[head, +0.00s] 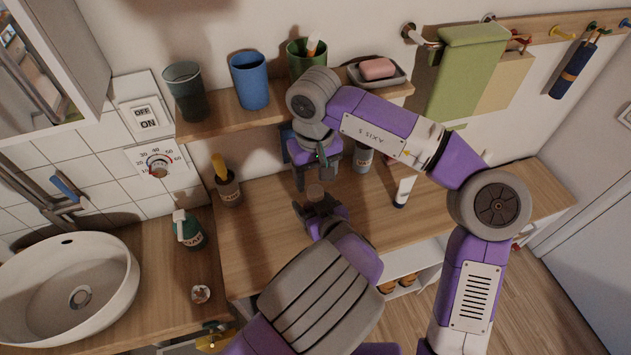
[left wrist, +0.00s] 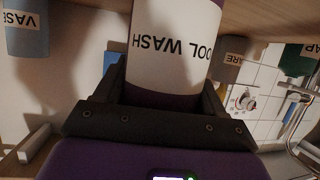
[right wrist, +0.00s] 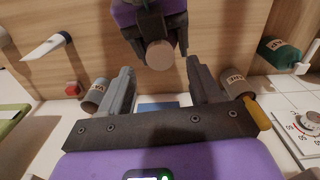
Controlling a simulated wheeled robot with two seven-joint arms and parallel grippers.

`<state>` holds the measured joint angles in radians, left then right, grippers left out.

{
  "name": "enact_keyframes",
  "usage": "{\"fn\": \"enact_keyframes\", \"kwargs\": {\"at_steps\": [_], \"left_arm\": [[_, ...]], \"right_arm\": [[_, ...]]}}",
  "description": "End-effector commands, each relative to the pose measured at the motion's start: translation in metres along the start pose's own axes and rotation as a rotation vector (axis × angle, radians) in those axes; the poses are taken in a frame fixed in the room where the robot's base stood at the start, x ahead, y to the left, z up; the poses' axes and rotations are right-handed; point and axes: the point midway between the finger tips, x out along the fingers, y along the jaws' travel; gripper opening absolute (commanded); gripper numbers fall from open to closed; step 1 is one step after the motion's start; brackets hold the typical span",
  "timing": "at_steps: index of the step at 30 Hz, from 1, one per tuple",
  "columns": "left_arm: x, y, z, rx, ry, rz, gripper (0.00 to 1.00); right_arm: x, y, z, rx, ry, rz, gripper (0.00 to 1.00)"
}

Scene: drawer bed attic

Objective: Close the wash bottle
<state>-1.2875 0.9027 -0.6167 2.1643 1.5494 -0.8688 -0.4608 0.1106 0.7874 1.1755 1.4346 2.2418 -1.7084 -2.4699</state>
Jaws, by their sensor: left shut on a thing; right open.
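The wash bottle (left wrist: 170,55), purple with a white "WOOL WASH" label, is held in my left gripper (left wrist: 160,90), whose fingers are shut around it. In the head view its round brownish top (head: 315,191) shows above the left gripper (head: 321,211). The right wrist view also shows the round top (right wrist: 160,55); I cannot tell whether it is a cap or the bare neck. My right gripper (head: 315,172) is open above the bottle, fingers pointing down toward the top and apart from it. Most of the bottle's body is hidden in the head view.
A shelf above the counter (head: 260,230) holds cups (head: 249,80) and a soap dish (head: 397,79). A sink (head: 110,275) is at left.

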Motion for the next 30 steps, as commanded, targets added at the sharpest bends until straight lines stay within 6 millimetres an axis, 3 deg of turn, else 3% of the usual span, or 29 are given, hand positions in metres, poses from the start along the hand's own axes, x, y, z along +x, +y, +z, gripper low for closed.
{"fn": "enact_keyframes", "kwargs": {"at_steps": [11,21,30], "left_arm": [[0.0,0.0,0.0,0.0,0.001,0.0,0.0],[0.0,0.0,0.0,0.0,0.001,0.0,0.0],[0.0,0.0,0.0,0.0,0.001,0.0,0.0]], "right_arm": [[-0.004,0.0,0.0,-0.009,0.0,-0.001,0.62],[-0.034,0.0,-0.001,-0.26,-0.002,0.0,0.62],[-0.038,0.0,0.0,-0.299,-0.004,-0.001,0.62]]}}
